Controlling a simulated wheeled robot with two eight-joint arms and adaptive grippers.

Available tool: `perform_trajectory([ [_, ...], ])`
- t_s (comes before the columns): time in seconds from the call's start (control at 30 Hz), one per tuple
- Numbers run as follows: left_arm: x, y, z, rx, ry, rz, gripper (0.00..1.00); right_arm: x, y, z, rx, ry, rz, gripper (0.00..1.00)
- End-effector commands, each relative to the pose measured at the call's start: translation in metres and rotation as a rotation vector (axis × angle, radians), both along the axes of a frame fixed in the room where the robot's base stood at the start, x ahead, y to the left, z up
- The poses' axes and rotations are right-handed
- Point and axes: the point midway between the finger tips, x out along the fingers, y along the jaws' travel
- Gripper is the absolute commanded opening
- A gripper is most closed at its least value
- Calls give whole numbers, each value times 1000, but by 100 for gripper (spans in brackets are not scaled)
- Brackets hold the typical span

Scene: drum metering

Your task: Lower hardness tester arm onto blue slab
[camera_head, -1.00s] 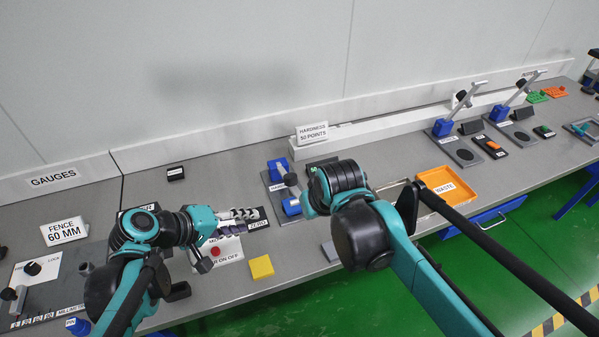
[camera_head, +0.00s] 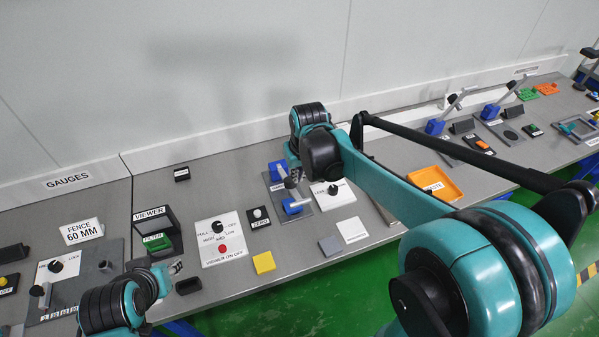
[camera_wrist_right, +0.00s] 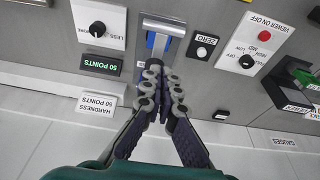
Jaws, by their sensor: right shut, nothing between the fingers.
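The hardness tester stands mid-bench in the head view, with a blue post (camera_head: 277,170), a grey arm with a dark knob (camera_head: 291,182) and a blue piece (camera_head: 292,206) at its front, likely the slab. My right gripper (camera_head: 294,168) is at the back of the tester, partly hidden by its own wrist.
A dial panel (camera_head: 334,195) is right of the tester, a ZERO button (camera_head: 258,215) left. The wrist view shows a 50 POINTS display (camera_wrist_right: 100,65) and hardness sign (camera_wrist_right: 97,105). A yellow block (camera_head: 264,262), grey block (camera_head: 329,245) and orange tray (camera_head: 440,185) are nearby.

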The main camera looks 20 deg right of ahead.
Motion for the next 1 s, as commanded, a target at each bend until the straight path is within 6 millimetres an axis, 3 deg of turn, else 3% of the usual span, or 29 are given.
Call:
perform_trajectory([
  [0.03, 0, 0, -6, 0, 0, 0, 35, 4, 0, -14, 0, 0, 0, 0],
  [0.2, 0, 0, -14, -1, 1, 0, 35, 12, 0, -47, 0, 0, 0, 0],
  [0.4, 0, 0, -21, -1, 1, 0, 35, -4, 0, -69, 0, 0, 0, 0],
  [0.9, 0, 0, -22, -1, 1, 0, 35, -9, 0, -76, 0, -2, 0, 0],
  [1.0, 0, 0, -29, -1, 1, 0, 35, -13, 0, -85, 1, -25, 0, 0],
])
